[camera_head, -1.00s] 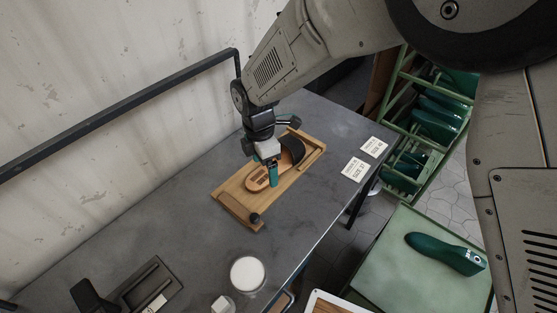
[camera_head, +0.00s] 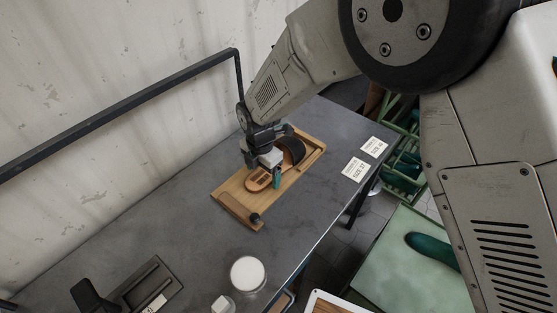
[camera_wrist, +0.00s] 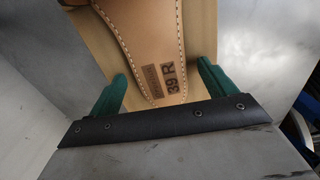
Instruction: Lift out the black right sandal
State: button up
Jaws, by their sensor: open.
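The sandal (camera_head: 258,181) lies in a wooden fixture (camera_head: 229,193) on the grey bench. It has a tan footbed and a black strap (camera_head: 291,150). In the wrist view the tan footbed (camera_wrist: 150,35) has pale edge stitching and a stamp reading 39 R. My gripper (camera_head: 270,179) is over the sandal's near part, with a teal finger beside it. In the wrist view my gripper (camera_wrist: 160,88) is open, with one green finger on each side of the footbed's end and gaps to it. The strap is out of the wrist view.
The fixture has a dark knob (camera_head: 254,218) at its near end. Two white size cards (camera_head: 357,169) lie to the right. A white round container (camera_head: 248,274) and a dark tray (camera_head: 150,286) stand nearer. A green last (camera_head: 432,249) lies on a pale green surface at right.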

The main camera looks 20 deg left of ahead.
jog(key=c, duration=1.3)
jog(key=shift+o, duration=0.2)
